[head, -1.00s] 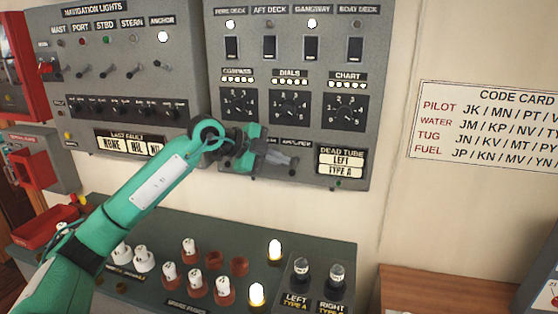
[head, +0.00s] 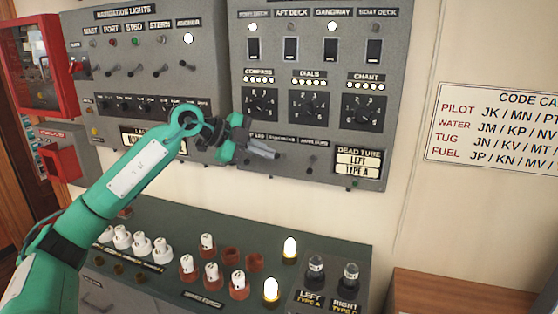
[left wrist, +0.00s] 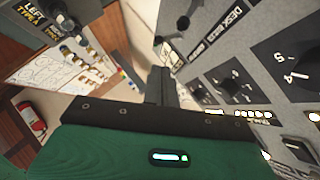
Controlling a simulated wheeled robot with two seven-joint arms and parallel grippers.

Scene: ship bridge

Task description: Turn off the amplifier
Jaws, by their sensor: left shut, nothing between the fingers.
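The amplifier switch (head: 311,161) is a small dark toggle under a small label, left of the "DEAD TUBE" display on the right grey panel. Its lever is too small for me to tell up from down. My left gripper (head: 272,154) is shut and empty, in front of the lower left of that panel, left of the amplifier switch and apart from it in the picture. It covers the area under the leftmost small labels. In the left wrist view the shut fingers (left wrist: 160,86) point towards the panel's lower edge, near a toggle and a "DESK" label (left wrist: 222,35).
Three rotary knobs (head: 305,107) sit above the small switches, and a row of rocker switches above those. The "DEAD TUBE" display (head: 358,162) is at the lower right. Below, a green console (head: 190,243) carries white-and-red fuses, glowing lamps and tubes. Bare wall lies between.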

